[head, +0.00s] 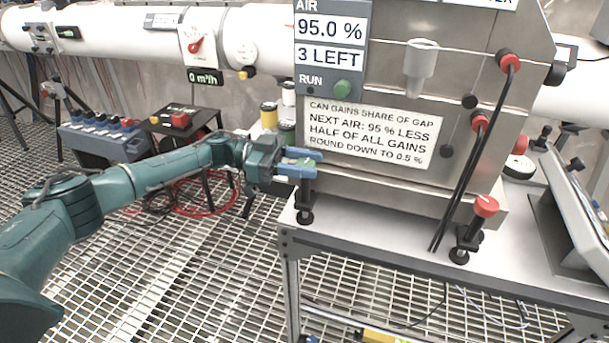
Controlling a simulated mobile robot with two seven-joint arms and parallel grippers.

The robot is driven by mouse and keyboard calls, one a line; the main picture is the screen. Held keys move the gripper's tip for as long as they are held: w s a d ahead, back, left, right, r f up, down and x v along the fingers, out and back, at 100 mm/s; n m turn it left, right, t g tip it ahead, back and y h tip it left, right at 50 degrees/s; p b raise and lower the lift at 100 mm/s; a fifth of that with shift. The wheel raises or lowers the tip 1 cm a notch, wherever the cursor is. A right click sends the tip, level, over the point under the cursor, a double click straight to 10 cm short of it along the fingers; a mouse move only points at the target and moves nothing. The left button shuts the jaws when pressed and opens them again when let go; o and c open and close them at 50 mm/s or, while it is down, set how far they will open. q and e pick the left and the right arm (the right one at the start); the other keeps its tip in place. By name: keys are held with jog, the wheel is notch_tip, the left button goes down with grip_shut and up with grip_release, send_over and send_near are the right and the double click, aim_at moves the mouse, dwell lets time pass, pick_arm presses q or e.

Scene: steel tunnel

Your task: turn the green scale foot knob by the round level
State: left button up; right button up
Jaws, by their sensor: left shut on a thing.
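The green scale foot knob (303,161) is at the front left corner of the steel box, above a dark foot (305,205) that stands on the table. Only a bit of its green top shows between the blue fingers of my left gripper (298,162). The left gripper reaches in from the left and is shut on the knob. Its fingers hide most of the knob. I cannot make out the round level for certain. My right gripper is not in view.
A red knob (485,206) tops another foot at the right. Black cables (470,175) hang down the steel box (385,185) near it. A tilted panel (572,215) stands on the table (390,232) at far right.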

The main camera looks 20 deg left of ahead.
pick_arm(q)
jog(key=shift+m+g+b, duration=0.4)
jog(key=shift+g+b, duration=0.15)
jog(key=shift+g, duration=0.15)
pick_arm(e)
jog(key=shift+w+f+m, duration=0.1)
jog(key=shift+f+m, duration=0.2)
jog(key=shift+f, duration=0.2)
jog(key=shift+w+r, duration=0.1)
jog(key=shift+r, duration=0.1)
pick_arm(q)
jog(key=o, duration=0.8)
jog(key=shift+o, duration=0.8)
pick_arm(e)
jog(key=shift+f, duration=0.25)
